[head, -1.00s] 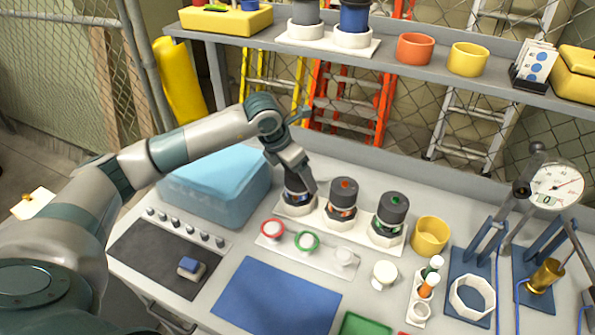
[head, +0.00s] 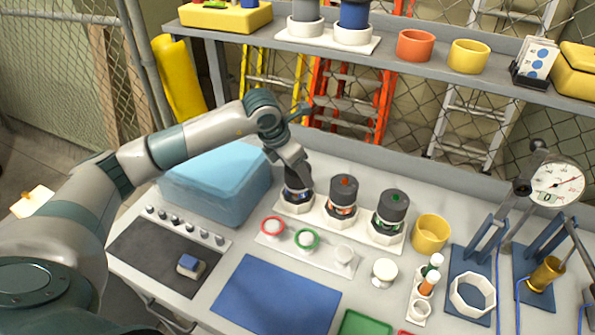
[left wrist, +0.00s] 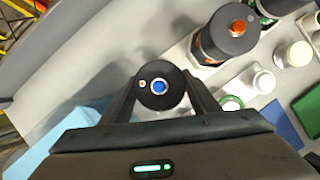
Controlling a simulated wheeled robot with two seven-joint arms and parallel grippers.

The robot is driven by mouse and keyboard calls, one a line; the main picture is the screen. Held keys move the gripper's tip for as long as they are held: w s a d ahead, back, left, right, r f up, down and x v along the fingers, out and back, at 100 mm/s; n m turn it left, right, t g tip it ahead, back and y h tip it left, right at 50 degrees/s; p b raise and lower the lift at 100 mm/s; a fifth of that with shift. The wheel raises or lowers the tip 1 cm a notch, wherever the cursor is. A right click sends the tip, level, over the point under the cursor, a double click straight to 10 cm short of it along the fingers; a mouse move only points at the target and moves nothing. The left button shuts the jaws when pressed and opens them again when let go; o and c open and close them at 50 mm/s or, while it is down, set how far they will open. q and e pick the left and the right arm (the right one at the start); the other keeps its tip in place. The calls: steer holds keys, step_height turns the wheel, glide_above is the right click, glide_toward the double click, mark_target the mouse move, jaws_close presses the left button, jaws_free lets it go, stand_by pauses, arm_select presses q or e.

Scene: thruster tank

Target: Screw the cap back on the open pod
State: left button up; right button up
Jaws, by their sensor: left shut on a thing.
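Three clear-bodied pods with dark caps stand in a row in a white rack (head: 328,222). The left pod (head: 297,197) is under my left gripper (head: 297,176). My left gripper is shut on that pod's dark cap, which has a blue dot and shows between the fingers in the left wrist view (left wrist: 160,88). The cap sits at the top of the pod; whether its thread is engaged cannot be seen. The middle pod (head: 342,198) has an orange-marked cap, and the right pod (head: 390,214) a green-marked cap. My right gripper is not in view.
A pale strip with red, green and white rings (head: 306,239) lies in front of the rack. A shelf (head: 400,67) overhangs behind. The blue mat (head: 275,297) is bare.

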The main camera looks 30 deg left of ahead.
arm_select(q)
steer(key=shift+f+m+g+h+b, duration=0.1)
steer(key=shift+m+g+h+b, duration=0.45)
steer(key=shift+m+b, duration=1.35)
steer(key=shift+m+h, duration=0.35)
steer(key=shift+m, duration=0.75)
steer(key=shift+g, duration=0.35)
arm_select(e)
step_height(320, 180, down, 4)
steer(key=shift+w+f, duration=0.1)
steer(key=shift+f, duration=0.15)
arm_select(q)
steer(key=shift+m+b, duration=0.55)
steer(key=shift+m, duration=0.25)
steer(key=shift+m+g+b, duration=0.4)
steer(key=shift+m+b, duration=0.05)
steer(key=shift+m, duration=0.35)
steer(key=shift+m+h+b, duration=0.3)
steer(key=shift+m, duration=0.2)
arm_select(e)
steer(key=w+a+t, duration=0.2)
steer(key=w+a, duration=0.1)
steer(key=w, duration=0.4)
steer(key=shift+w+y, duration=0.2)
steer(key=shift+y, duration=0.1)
